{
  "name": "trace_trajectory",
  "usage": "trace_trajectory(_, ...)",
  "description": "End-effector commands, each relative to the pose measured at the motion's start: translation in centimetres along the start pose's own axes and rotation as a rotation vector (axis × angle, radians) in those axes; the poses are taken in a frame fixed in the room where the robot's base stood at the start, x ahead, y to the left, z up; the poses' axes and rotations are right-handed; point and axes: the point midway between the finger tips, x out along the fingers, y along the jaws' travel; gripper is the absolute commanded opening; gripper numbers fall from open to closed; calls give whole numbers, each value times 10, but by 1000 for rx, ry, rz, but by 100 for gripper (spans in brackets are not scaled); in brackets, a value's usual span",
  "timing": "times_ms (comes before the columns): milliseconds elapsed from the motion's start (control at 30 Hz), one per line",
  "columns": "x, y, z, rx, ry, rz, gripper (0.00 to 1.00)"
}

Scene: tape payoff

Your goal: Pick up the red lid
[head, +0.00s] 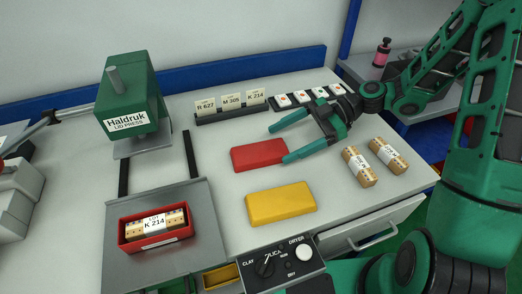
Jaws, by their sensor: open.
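The red lid (258,156) is a flat rectangular piece lying on the light table, just behind the yellow lid (280,204). My gripper (278,143) is open, with its two green fingers spread and pointing left. The front finger's tip is close to the right end of the red lid, and the rear finger reaches out behind it. I cannot tell whether either finger touches the lid. Nothing shows between the fingers except bare table and perhaps the lid's right edge.
A green lid press (127,100) stands at the left. A red box (156,228) with cartridges labelled K 214 sits on the grey plate. Labelled cards stand in a rack (232,115) behind. Two tan cartridge packs (359,167) (388,155) lie at the right. A control panel (284,262) is in front.

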Motion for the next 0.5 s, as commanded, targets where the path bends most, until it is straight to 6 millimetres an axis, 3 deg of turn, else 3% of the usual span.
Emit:
trace_trajectory(167, 10, 0, -1, 0, 0, 0, 83)
trace_trajectory(500, 52, 2, -5, 2, 0, -2, 83)
